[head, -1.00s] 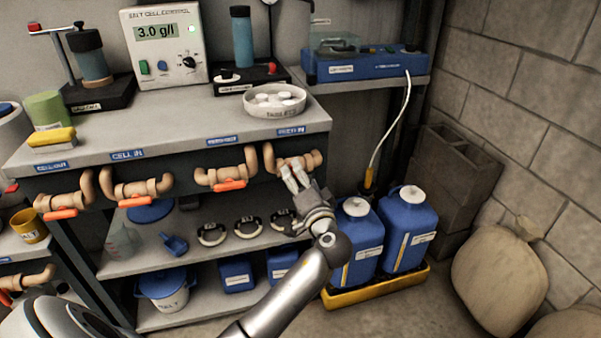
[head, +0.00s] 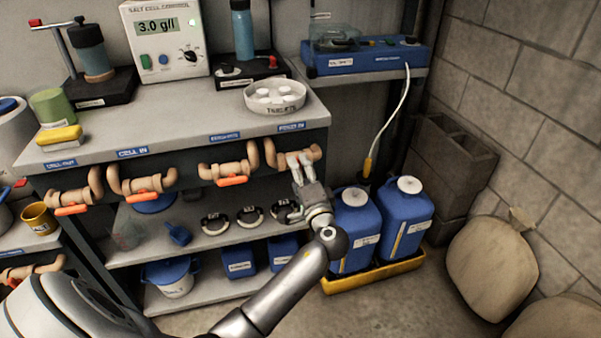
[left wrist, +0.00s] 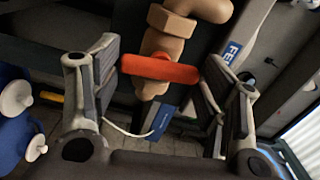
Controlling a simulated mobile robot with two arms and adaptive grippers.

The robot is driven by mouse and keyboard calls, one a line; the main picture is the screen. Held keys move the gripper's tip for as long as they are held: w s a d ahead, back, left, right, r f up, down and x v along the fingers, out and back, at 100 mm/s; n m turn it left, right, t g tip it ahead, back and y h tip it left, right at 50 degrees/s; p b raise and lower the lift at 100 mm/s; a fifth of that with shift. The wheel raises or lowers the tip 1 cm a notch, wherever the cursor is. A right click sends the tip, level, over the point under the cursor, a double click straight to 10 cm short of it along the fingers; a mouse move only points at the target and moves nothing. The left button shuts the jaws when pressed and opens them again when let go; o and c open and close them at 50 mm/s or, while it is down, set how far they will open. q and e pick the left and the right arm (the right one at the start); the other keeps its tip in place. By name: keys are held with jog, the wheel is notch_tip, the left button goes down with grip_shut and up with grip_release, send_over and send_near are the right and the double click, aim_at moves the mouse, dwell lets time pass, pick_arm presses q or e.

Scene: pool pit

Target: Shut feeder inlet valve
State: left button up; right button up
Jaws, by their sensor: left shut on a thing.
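The feeder inlet valve (head: 314,152) is the rightmost tan pipe valve under the bench edge, below a blue label (head: 291,127). My left gripper (head: 299,160) reaches up to it from below and hides its handle in the head view. In the left wrist view, the orange handle (left wrist: 160,68) lies between the two fingers of my left gripper (left wrist: 160,72), with an end at each pad. The gripper is shut on it. There the handle looks crosswise to the tan pipe (left wrist: 168,36). My right gripper is not in view.
Other valves with orange handles (head: 232,181) line the bench edge (head: 190,143) to the left. Black rings (head: 248,216) lie on the shelf below. Two blue jugs (head: 355,232) stand in a yellow tray (head: 375,277) right of my arm. A sack (head: 492,262) is at the right.

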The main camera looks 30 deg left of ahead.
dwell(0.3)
pick_arm(q)
jog(key=o, duration=1)
jog(key=shift+d, duration=0.1)
jog(key=v, duration=1.2)
jog(key=shift+c, duration=0.4)
